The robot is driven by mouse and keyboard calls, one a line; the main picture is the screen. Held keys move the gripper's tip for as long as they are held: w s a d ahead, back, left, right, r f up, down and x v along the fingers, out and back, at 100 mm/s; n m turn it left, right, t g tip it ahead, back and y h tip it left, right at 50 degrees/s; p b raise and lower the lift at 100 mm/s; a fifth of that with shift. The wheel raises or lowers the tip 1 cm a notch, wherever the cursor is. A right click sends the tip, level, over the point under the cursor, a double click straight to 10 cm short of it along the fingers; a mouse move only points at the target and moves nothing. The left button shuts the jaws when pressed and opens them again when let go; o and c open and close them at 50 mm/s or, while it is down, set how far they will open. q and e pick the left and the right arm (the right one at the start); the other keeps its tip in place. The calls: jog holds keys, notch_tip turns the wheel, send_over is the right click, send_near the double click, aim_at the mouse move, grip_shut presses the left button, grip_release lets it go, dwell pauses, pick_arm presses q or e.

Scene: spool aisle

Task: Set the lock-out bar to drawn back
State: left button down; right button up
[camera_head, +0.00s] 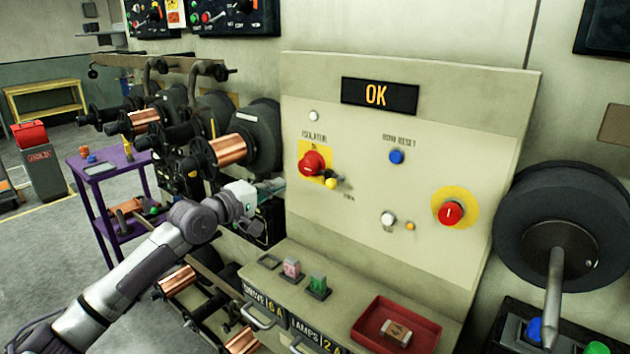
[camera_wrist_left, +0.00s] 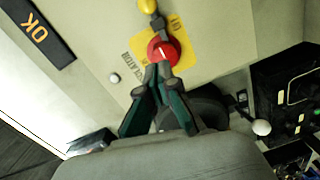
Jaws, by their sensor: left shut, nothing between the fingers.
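The isolator has a red round knob (camera_head: 312,163) on a yellow plate on the panel. A dark bar with a yellow ball end (camera_head: 331,183), which looks like the lock-out bar, sits just below and right of the knob. In the left wrist view the red knob (camera_wrist_left: 163,50) is at top centre and the yellow ball (camera_wrist_left: 147,5) is cut by the top edge. My left gripper (camera_head: 279,186) is left of the isolator, shut and empty. In the left wrist view its fingertips (camera_wrist_left: 157,82) lie over the picture just below the knob; contact cannot be told.
A display (camera_head: 380,96) reads OK. The panel also has a blue button (camera_head: 396,157) and a red stop button (camera_head: 451,213). A ledge below carries a red tray (camera_head: 396,327) and small blocks. Copper spools (camera_head: 228,150) stand left, near my arm.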

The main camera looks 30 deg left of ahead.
pick_arm(q)
jog(key=w, duration=0.2)
jog(key=w+p, duration=0.1)
jog(key=w, duration=0.2)
jog(key=w+d+p, duration=0.1)
jog(key=w, duration=0.2)
jog(key=shift+w, duration=0.25)
jog(key=d+p, duration=0.2)
jog(key=d+f+p, duration=0.1)
jog(key=d, duration=0.1)
jog(key=shift+w+f, duration=0.1)
jog(key=shift+w, duration=0.15)
